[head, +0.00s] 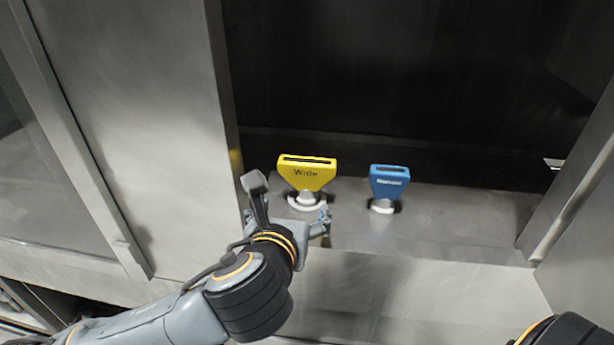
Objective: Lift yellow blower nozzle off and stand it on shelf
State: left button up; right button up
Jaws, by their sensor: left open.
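The yellow blower nozzle (308,174) is a flared piece with a dark slot along its top and dark lettering on its face. It stands upright on a round white base (306,204) on the grey ledge. My left gripper (292,200) is open in front of the nozzle, one finger to its left and the other low at its right front. I cannot tell whether either finger touches it. The gripper hides part of the ledge below the nozzle. My right gripper is not in view; only a dark piece of my body shows at the bottom right.
A smaller blue nozzle (389,182) stands upright on a white base to the right of the yellow one. The grey ledge (460,217) is bare to its right. Metal walls (160,120) bound the opening on both sides, with a dark recess behind.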

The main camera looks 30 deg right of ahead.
aim_at(306, 190)
pick_arm(q)
jog(key=p+x, duration=0.1)
jog(key=x, duration=0.7)
jog(key=shift+p, duration=0.35)
jog(key=shift+w+d+f+p, duration=0.15)
jog(key=shift+w+d+p, duration=0.25)
jog(key=shift+p, duration=0.05)
jog(key=p+x, duration=0.1)
jog(key=x, duration=0.2)
jog(key=shift+d, duration=0.2)
jog(key=shift+w+d+f, duration=0.25)
jog(key=shift+w+f, duration=0.05)
jog(key=shift+c, duration=0.2)
jog(key=shift+r, duration=0.1)
jog(key=c, duration=1.7)
